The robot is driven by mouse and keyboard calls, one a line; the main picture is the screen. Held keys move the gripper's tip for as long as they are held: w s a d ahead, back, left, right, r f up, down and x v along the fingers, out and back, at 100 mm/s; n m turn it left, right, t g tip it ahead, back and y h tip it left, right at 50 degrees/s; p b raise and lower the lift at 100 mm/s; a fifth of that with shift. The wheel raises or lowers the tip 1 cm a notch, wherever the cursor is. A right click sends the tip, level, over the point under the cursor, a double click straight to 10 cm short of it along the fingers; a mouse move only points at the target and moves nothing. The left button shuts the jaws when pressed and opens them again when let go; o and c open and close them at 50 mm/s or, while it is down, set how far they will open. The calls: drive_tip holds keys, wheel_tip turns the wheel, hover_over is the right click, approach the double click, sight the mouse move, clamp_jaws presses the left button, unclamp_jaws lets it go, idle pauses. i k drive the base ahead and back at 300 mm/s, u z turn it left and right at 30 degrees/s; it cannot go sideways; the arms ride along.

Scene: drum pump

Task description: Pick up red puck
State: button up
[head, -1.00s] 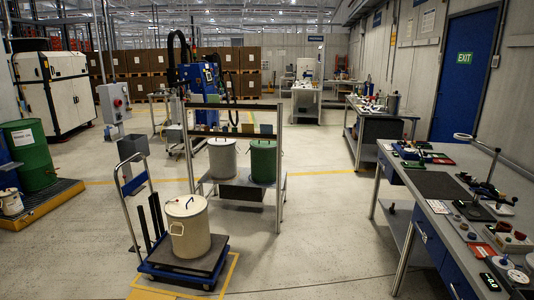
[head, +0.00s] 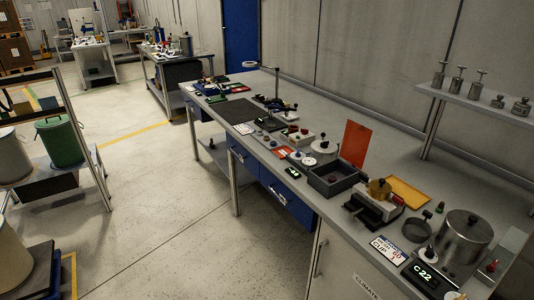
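I cannot make out a clear red puck. A flat orange-red plate (head: 282,153) lies near the bench's front edge. My gripper is not in view.
The bench holds a grey open tray (head: 334,181), an upright orange-red panel (head: 354,144), a steel pot (head: 464,235) and a lit display (head: 424,274). A rack with a green drum (head: 60,143) stands left. The floor (head: 163,200) between is clear.

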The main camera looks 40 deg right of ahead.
sight(332, 179)
drive_tip(key=u, duration=1.2)
drive_tip(key=k, duration=0.1)
drive_tip(key=z, duration=3.05)
